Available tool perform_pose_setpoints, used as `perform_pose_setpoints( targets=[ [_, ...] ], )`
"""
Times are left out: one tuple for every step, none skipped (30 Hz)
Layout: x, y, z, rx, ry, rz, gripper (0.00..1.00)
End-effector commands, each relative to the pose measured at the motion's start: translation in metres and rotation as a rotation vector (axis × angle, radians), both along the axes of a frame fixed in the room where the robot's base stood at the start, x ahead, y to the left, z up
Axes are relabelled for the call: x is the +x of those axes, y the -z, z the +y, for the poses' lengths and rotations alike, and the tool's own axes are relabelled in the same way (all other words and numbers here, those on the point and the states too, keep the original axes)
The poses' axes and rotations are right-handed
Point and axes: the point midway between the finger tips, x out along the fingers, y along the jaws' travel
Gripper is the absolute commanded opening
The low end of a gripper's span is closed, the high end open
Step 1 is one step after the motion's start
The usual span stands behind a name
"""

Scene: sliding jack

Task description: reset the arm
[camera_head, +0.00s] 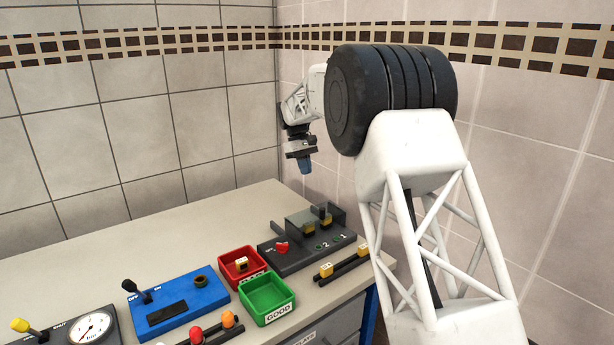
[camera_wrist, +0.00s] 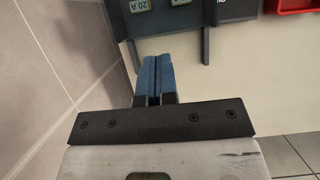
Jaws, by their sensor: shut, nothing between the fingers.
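My gripper (camera_head: 305,166) hangs in the air near the wall corner, above the back right part of the table (camera_head: 190,222). It points down, with its blue fingers together and nothing between them. In the wrist view the shut blue fingers of my gripper (camera_wrist: 154,74) show in the middle, apart from the dark frame of a box above them. My white arm fills the right side of the head view.
A black box with a red switch (camera_head: 281,247) stands below my gripper. A red bin (camera_head: 242,266), a green bin (camera_head: 267,298), a blue panel (camera_head: 180,306) and a gauge box (camera_head: 92,327) stand nearby. The table's back left is clear.

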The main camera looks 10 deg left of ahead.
Motion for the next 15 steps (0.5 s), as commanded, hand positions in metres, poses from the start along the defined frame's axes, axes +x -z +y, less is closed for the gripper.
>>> perform_pose_setpoints(
  targets=[
    [0.0004,-0.001,0.0004,0.0,0.0,0.0,0.0],
    [0.0005,-0.0014,0.0005,0.0,0.0,0.0,0.0],
    [0.0005,-0.0017,0.0005,0.0,0.0,0.0,0.0],
    [0.0005,-0.0018,0.0005,0.0,0.0,0.0,0.0],
    [0.0005,-0.0018,0.0005,0.0,0.0,0.0,0.0],
    [0.0006,-0.0018,0.0004,0.0,0.0,0.0,0.0],
    [0.0006,-0.0018,0.0004,0.001,0.0,-0.001,0.0],
    [0.0005,-0.0018,0.0004,0.0,0.0,0.0,0.0],
    [0.0005,-0.0018,0.0004,0.001,0.0,-0.001,0.0],
    [0.0005,-0.0018,0.0004,0.001,0.0,-0.001,0.0],
    [0.0004,-0.0018,0.0003,0.001,0.0,-0.001,0.0],
    [0.0003,-0.0021,0.0,0.0,0.001,-0.001,0.0],
    [0.0,-0.0025,-0.0004,0.0,0.001,-0.001,0.0],
    [-0.0005,-0.003,-0.0012,0.001,0.002,-0.002,0.0],
    [-0.0014,-0.0041,-0.0024,0.001,0.004,-0.003,0.0]
  ],
)
